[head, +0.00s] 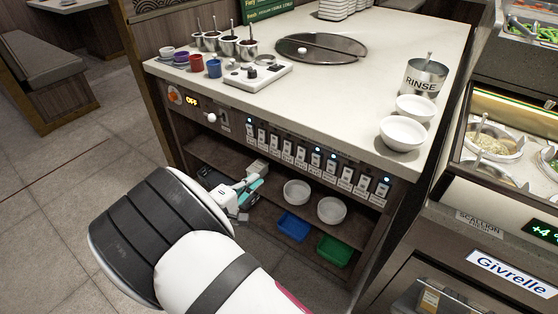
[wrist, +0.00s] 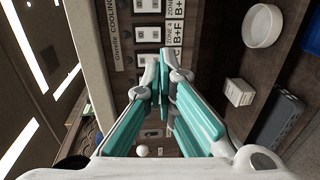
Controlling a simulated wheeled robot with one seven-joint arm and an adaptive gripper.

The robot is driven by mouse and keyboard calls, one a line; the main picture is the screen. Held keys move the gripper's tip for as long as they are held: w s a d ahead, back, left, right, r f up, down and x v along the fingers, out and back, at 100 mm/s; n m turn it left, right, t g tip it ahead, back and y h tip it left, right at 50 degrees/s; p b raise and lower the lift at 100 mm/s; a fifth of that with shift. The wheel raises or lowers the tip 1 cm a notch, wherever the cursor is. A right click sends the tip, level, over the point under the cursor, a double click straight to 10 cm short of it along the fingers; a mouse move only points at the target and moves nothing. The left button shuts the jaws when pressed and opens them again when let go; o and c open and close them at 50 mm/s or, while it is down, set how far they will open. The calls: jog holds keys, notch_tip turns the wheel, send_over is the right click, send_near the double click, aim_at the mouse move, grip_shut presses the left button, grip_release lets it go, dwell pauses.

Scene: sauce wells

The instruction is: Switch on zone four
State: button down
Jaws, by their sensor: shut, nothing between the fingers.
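A row of several white rocker switches (head: 301,156) runs along the dark front panel of the counter, with small labels below them. The wrist view shows some switches (wrist: 148,33) close up, beside labels with "ZONE" lettering (wrist: 174,33); the zone numbers are too small to read surely. Small blue lights glow above some switches in the head view. My gripper (head: 251,185) is low in front of the left part of the panel, below the switch row. In the wrist view my gripper (wrist: 160,72) has its teal fingers closed together and empty, partly covering the switches behind.
An orange knob (head: 174,96) and an "OFF" display (head: 193,101) sit left of the row. Below are white bowls (head: 296,192), a blue tray (head: 293,227) and a green tray (head: 334,250). The countertop (head: 330,95) holds sauce cups, a round lid and a rinse pot (head: 425,79).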

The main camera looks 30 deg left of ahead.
aim_at(286, 153)
jog(key=w, duration=0.4)
jog(key=w+f+b, duration=0.1)
jog(key=w, duration=0.4)
jog(key=w+d+b, duration=0.1)
jog(key=w, duration=0.3)
jog(key=shift+w+f, duration=0.35)
jog(key=shift+w, duration=0.05)
